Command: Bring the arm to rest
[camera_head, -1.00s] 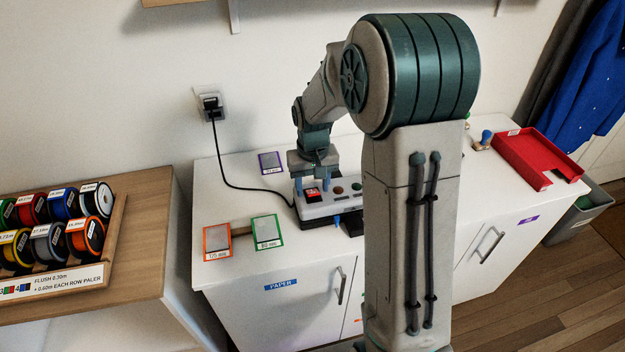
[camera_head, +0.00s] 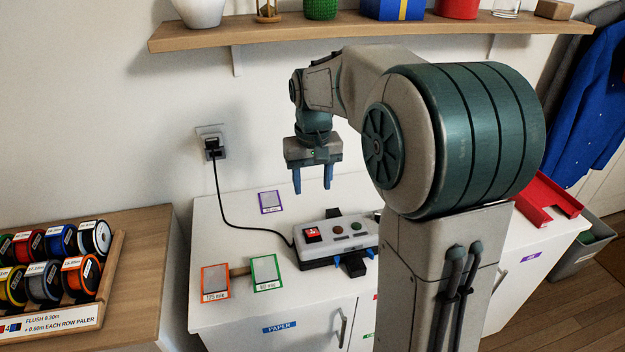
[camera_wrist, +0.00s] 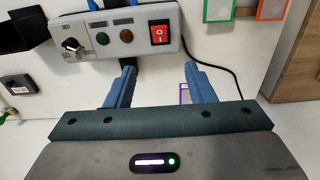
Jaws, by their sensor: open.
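My gripper (camera_head: 313,188) is open and empty in the head view. Its blue fingers point down and hang above the back of the white cabinet top, apart from everything below. In the wrist view my gripper's fingers (camera_wrist: 160,82) are spread, with nothing between them. A grey control box (camera_head: 345,232) with a red rocker switch (camera_head: 312,234), buttons and a knob sits on the cabinet below and in front of the gripper. The wrist view also shows the box (camera_wrist: 118,42) beyond the fingertips, with its red switch (camera_wrist: 159,34).
A wall shelf (camera_head: 350,35) with several objects runs above my arm. A black cord runs from the wall socket (camera_head: 212,143) to the box. Orange (camera_head: 216,282), green (camera_head: 266,272) and purple (camera_head: 270,202) framed cards lie on the cabinet. A red tray (camera_head: 545,198) is at right. Spools (camera_head: 45,280) stand at left.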

